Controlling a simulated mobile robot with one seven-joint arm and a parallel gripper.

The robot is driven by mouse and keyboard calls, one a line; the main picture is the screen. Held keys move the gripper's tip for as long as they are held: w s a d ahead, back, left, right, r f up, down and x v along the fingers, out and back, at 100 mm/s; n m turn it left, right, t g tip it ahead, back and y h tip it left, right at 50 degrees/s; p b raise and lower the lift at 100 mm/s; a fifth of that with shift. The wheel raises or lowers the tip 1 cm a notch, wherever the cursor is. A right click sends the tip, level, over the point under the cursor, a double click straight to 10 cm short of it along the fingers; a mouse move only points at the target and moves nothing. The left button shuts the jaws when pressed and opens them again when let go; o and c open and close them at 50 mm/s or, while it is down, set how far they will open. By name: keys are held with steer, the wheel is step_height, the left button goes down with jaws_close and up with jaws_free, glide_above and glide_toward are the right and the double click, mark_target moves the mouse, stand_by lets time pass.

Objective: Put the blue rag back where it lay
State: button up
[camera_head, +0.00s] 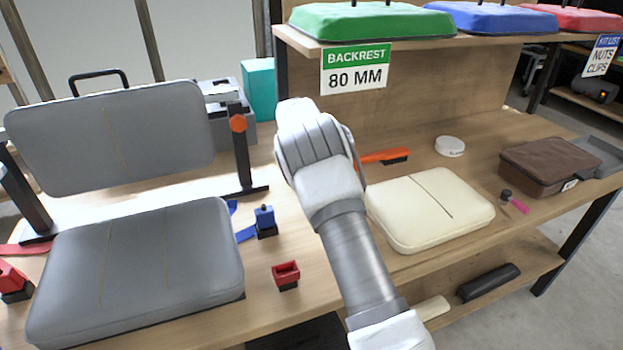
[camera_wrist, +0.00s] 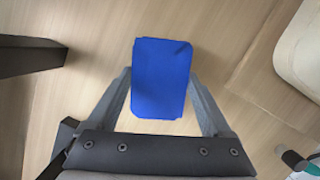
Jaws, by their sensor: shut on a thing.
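The blue rag (camera_wrist: 162,95) shows in the wrist view as a flat blue piece between the two fingers of my gripper (camera_wrist: 160,76). My gripper is shut on it, with bare wooden bench top (camera_wrist: 95,60) showing beyond and around it. How high the rag is above the wood I cannot tell. In the head view my own arm hides the gripper and the rag, near the middle of the bench.
A cream cushion (camera_head: 432,210) lies right of my arm, with an orange brush (camera_head: 385,157) and a white tin (camera_head: 450,146) behind it. A grey seat (camera_head: 140,265) and backrest (camera_head: 112,137) stand left. A red buckle (camera_head: 286,275) lies in front. The shelf (camera_head: 400,38) is above.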

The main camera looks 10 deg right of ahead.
steer(key=shift+f, duration=0.1)
steer(key=o, duration=1.1)
steer(key=p+v, duration=0.2)
steer(key=v, duration=1)
steer(key=shift+r, duration=0.25)
